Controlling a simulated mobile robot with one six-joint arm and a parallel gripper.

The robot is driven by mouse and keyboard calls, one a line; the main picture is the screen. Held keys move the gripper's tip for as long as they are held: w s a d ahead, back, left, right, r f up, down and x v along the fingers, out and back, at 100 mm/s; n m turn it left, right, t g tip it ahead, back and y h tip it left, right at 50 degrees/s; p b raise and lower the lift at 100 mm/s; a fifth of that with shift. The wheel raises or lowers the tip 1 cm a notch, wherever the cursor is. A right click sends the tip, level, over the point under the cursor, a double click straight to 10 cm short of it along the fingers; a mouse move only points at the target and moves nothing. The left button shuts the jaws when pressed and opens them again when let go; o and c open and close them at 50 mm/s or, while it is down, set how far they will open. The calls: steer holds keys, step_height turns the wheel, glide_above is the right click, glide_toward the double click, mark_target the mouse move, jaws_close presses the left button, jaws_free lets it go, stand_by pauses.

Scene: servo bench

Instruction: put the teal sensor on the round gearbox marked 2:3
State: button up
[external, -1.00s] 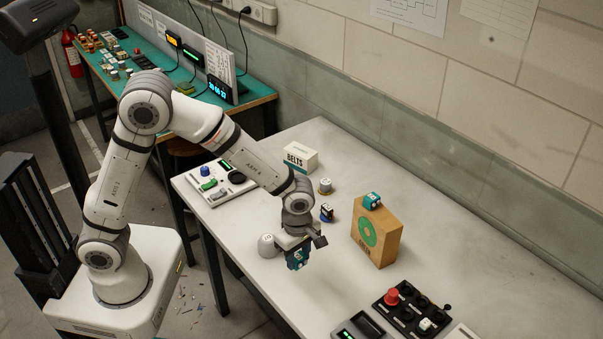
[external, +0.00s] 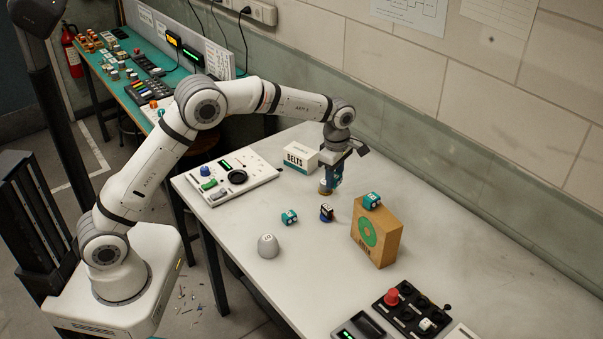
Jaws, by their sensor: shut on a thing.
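My gripper (external: 333,182) points down near the back middle of the white table, shut on a small blue-teal block that I take for the teal sensor (external: 337,179). The block is partly hidden by the fingers. It is at the top of a short round gearbox (external: 325,188) with a grey top and tan base. Whether they touch is unclear, and the gearbox's marking is not readable. A grey domed gearbox (external: 268,246) stands at the front left. Another teal block (external: 289,217) lies on the table, and one more (external: 372,201) sits on a cardboard box.
The cardboard box (external: 387,240) with a green ring stands to the right. A black button panel (external: 411,309) is at front right.

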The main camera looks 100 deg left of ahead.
steer(key=n, duration=0.1)
glide_above(322, 189)
steer(key=w, duration=0.1)
steer(key=a, duration=0.2)
step_height(322, 189, down, 9)
steer(key=p, duration=0.2)
steer(key=shift+d+p, duration=0.15)
steer(key=shift+p, duration=0.25)
steer(key=shift+f, duration=0.25)
steer(key=o, duration=1)
steer(key=shift+r, duration=0.1)
